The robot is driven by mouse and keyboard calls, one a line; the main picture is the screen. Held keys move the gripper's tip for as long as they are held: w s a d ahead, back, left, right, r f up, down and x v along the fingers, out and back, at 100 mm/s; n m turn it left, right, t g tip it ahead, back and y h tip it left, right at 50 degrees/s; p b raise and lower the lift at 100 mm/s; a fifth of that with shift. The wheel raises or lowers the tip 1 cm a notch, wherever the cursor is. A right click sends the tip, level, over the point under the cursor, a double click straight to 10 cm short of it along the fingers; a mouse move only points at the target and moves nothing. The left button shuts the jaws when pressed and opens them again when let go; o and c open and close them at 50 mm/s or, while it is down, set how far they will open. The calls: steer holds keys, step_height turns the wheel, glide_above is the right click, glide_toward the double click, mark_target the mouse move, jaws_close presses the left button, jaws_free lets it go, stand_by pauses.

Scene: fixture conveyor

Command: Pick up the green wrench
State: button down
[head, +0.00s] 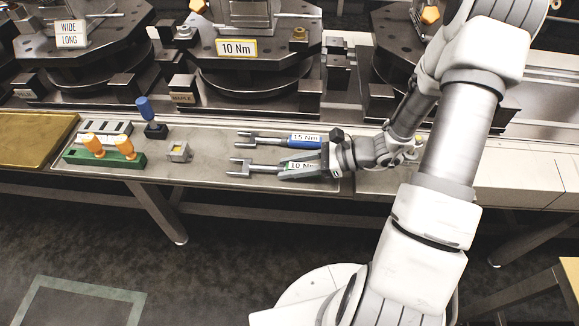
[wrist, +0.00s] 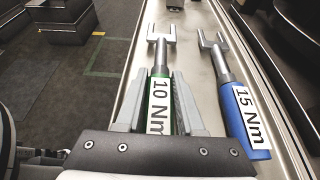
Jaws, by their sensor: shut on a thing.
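The green wrench (head: 265,168) lies lengthwise on the metal bench, its open fork end pointing left in the head view. Its handle carries a "10 Nm" label. In the wrist view the green wrench (wrist: 159,92) sits between the two fingers of my gripper (wrist: 159,78), which is shut on the handle. In the head view my gripper (head: 290,170) reaches in from the right and hides part of the handle. I cannot tell whether the wrench is clear of the bench.
A blue wrench (head: 304,139) marked "15 Nm" lies parallel, close beside the green one. Left of them are a small grey block (head: 179,151), a blue-knobbed piece (head: 147,112) and a green holder with orange knobs (head: 125,159). Heavy dark fixtures (head: 258,83) stand behind.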

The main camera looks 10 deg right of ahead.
steer(key=shift+r, duration=0.55)
step_height(320, 180, up, 3)
steer(key=shift+r+p, duration=0.1)
steer(key=shift+p, duration=0.7)
steer(key=s+d+r+p, duration=0.2)
steer(key=s+d+r, duration=0.4)
steer(key=s+d, duration=0.2)
steer(key=shift+d+r+p, duration=0.2)
steer(key=shift+p, duration=0.15)
steer(key=shift+w+r, duration=0.1)
